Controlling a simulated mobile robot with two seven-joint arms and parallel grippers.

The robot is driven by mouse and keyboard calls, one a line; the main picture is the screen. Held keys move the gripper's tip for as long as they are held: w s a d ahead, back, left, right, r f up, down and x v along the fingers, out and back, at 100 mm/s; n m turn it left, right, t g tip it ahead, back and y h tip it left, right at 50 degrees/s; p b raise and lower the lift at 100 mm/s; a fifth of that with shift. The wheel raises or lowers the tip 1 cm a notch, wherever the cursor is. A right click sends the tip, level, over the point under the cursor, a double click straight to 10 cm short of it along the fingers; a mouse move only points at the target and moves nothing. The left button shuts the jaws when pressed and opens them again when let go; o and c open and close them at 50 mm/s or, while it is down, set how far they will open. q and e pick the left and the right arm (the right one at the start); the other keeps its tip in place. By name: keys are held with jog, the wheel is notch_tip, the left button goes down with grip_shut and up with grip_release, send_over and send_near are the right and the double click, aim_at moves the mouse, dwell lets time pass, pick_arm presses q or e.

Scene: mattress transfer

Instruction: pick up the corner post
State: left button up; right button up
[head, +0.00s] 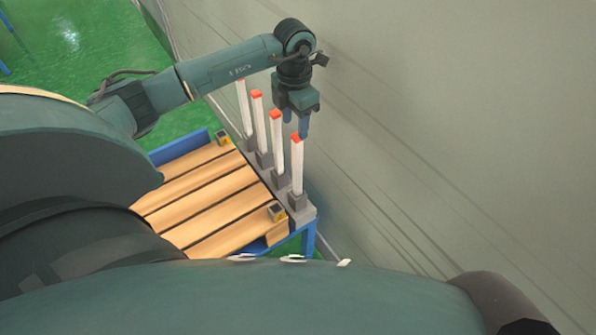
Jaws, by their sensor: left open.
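Several white corner posts with red-orange tops stand upright in grey holders in a row along the right side of the wooden slatted table. In the picture the fingers are just above and beside the nearest post's top; I cannot tell the exact depth. My right gripper is not in view.
A grey wall (450,130) runs close along the right of the post row. Green floor (75,45) lies open at upper left.

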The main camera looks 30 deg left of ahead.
aim_at(297, 141)
pick_arm(q)
jog(key=shift+w+d+f, duration=0.1)
jog(key=shift+d+f, duration=0.05)
jog(key=shift+f, duration=1.55)
jog(key=shift+w+d+f, duration=0.1)
jog(key=shift+f, duration=1.6)
jog(key=shift+c, duration=0.6)
grip_shut()
jog(key=shift+r, duration=0.1)
